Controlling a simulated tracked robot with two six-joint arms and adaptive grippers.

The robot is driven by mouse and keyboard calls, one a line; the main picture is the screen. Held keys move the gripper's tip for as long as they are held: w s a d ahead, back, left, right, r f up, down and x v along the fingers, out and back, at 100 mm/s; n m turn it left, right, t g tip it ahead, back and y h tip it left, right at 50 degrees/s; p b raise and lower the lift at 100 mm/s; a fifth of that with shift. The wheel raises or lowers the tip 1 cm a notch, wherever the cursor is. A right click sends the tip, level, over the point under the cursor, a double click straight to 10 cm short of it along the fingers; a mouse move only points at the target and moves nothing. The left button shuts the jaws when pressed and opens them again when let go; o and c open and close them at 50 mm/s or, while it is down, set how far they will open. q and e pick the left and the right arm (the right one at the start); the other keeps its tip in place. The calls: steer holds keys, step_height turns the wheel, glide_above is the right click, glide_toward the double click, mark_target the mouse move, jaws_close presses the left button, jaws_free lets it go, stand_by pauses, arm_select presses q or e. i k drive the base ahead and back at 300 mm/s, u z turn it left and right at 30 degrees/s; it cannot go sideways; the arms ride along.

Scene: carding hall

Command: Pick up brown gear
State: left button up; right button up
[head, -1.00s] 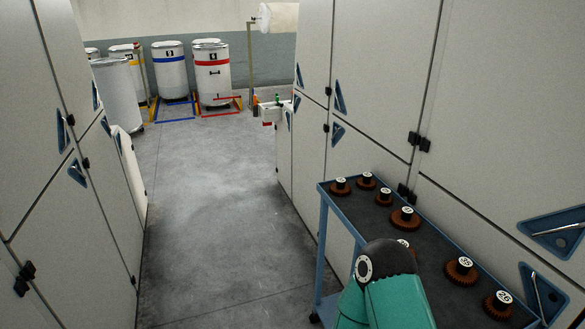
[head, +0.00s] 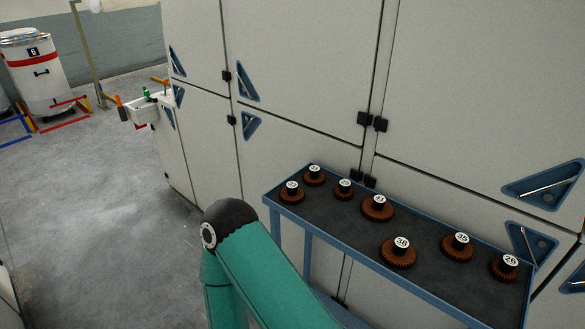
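Several brown gears with black hubs and white number labels lie flat on a blue-framed cart (head: 337,241) with a dark top. At its left end are a small gear (head: 291,192), another gear (head: 314,176) at the back, and one labelled 29 (head: 344,189). A larger gear (head: 377,207) lies near the middle. The gear labelled 38 (head: 399,253) is near the front edge. Gears labelled 35 (head: 457,247) and 26 (head: 504,267) are toward the right end. A teal arm link of mine stands in front of the cart's left side. Neither gripper is in view.
Pale cabinets (head: 300,70) with blue triangular handles stand close behind the cart. Grey floor (head: 110,220) is open on the left. A white drum (head: 35,75) with a red band stands at the far left, near a white box (head: 142,110) on the cabinet side.

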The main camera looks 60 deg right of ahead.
mark_target(313, 178)
steer(key=z, duration=0.45)
steer(key=i, duration=1.15)
steer(key=z, duration=1.25)
steer(key=i, duration=0.2)
steer(key=u, duration=0.15)
steer(key=k, duration=0.55)
steer(key=z, duration=0.15)
steer(key=i, duration=0.5)
